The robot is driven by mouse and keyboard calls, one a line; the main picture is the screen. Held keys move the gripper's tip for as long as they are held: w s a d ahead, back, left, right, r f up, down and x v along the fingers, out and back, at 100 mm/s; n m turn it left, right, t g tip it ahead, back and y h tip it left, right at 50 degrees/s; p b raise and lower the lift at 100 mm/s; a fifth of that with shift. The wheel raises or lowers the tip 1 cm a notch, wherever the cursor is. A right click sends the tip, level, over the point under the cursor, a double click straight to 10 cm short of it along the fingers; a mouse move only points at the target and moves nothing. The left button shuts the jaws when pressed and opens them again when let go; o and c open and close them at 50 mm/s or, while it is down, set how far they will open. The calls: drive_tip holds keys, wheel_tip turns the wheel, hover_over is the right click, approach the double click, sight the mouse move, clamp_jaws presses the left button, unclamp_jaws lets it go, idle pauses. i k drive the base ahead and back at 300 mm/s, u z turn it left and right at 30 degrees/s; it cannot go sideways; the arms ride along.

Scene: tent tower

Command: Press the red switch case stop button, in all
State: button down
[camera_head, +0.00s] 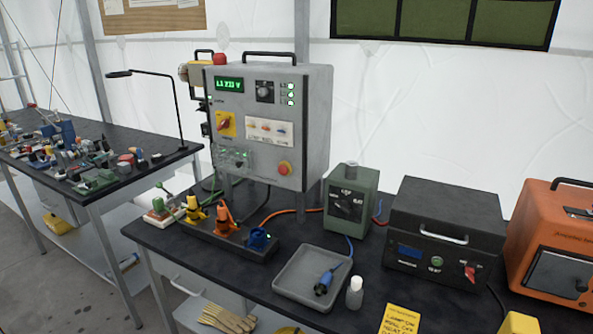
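A grey switch case (318,125) with a black top handle stands at the back of the dark workbench. Its front has a lit green display (229,85), a black knob (265,91) and a red rotary switch on a yellow plate (225,124). Whether either button is pressed in cannot be told. My gripper is not in view.
Colored plugs stand on a dark strip (208,243) before the case. A green box (352,203), a grey tray (283,283) with a blue connector, a white bottle (354,292), a black case (446,230) and an orange case (563,228) fill the bench's right. A cluttered table (170,163) stands left.

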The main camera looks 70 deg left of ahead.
sight(283, 169)
drive_tip(key=u, duration=0.1)
drive_tip(key=i, duration=0.85)
drive_tip(key=u, duration=0.1)
drive_tip(key=k, duration=0.2)
drive_tip(key=u, duration=2.7)
drive_tip(key=k, duration=0.2)
drive_tip(key=u, duration=1.7)
